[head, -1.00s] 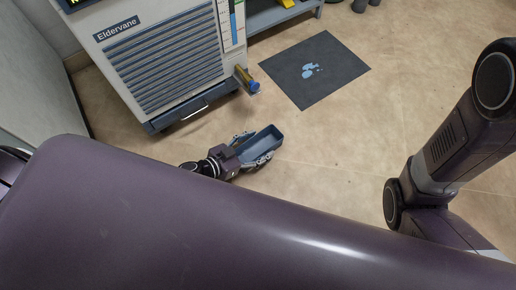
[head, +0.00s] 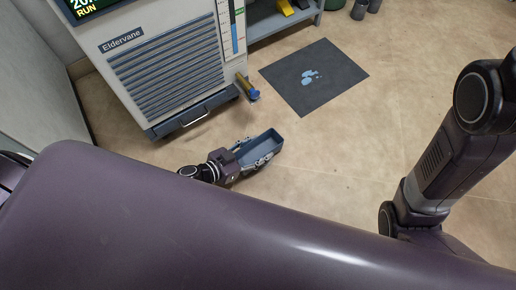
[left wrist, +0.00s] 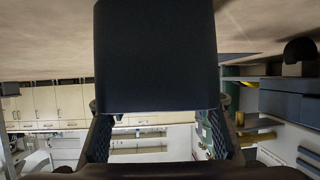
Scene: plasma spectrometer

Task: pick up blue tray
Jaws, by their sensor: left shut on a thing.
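The blue tray (head: 262,147) is a small open-topped box, held out in front of my left gripper (head: 251,155) in the head view. The left gripper is shut on the tray, with a finger along each side. In the left wrist view the tray (left wrist: 155,60) shows as a large dark block between the two fingers (left wrist: 160,132). The tray's inside looks empty from above. My right arm shows at the right of the head view, but its gripper is out of view.
The Eldervane spectrometer cabinet (head: 165,70) stands at the upper left, with a drawer-like handle (head: 195,118) low down and a yellow-and-blue cylinder (head: 247,88) on its side. A grey shelf (head: 283,20) stands behind.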

